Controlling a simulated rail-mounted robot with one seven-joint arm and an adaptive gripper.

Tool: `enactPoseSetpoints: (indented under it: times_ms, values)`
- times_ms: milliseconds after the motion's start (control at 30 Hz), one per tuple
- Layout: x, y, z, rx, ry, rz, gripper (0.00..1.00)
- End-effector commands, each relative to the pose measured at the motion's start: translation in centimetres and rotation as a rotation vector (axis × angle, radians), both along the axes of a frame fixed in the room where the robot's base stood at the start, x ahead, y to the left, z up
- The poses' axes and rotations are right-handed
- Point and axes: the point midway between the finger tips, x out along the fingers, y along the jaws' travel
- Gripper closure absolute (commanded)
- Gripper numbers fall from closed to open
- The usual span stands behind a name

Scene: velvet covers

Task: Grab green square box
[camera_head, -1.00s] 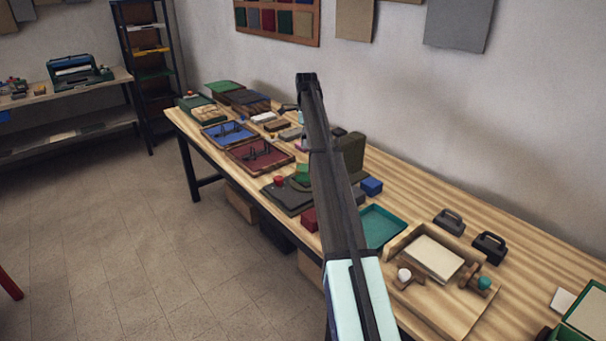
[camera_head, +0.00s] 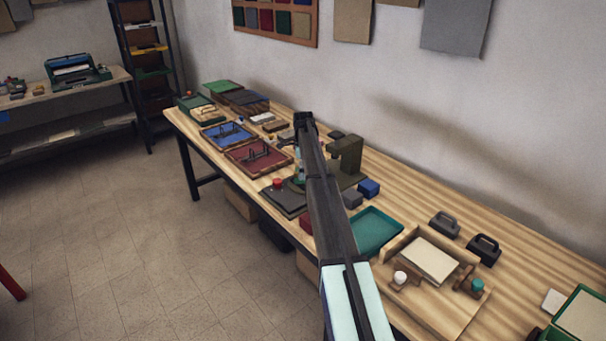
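A small green square box, clear in the earlier head view, sat on the dark base of the press (camera_head: 346,158) in mid-table. Now only a sliver of green (camera_head: 298,181) shows there, beside my arm. My arm reaches up over the table and bends down at its far end. My gripper (camera_head: 299,173) hangs at the press base, close to the green sliver, mostly hidden behind my arm link. I cannot make out its fingers or whether it touches the box.
A red knob (camera_head: 277,183) stands on the base's left. A blue block (camera_head: 369,188), a grey block (camera_head: 352,199) and a teal tray (camera_head: 378,229) lie to the right. A red tray (camera_head: 258,157) and a blue tray (camera_head: 229,134) lie behind left.

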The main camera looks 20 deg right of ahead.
Motion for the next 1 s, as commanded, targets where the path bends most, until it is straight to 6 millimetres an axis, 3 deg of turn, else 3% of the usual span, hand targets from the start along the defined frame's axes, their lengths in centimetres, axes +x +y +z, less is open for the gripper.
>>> enactPoseSetpoints:
  times_ms: [167, 367, 400, 500, 600, 1000]
  values:
    - [-0.1, 0.0, -1.8, 0.0, 0.0, 0.001, 0.0]
    - [0.0, 0.0, -2.1, 0.0, -0.001, 0.001, 0.0]
    - [0.0, 0.0, -2.1, 0.0, -0.001, 0.001, 0.04]
    - [0.0, 0.0, -2.1, 0.0, -0.001, 0.001, 0.39]
    - [0.0, 0.0, -2.1, 0.0, -0.001, 0.001, 0.68]
    - [0.0, 0.0, -1.9, 0.0, -0.001, 0.001, 0.69]
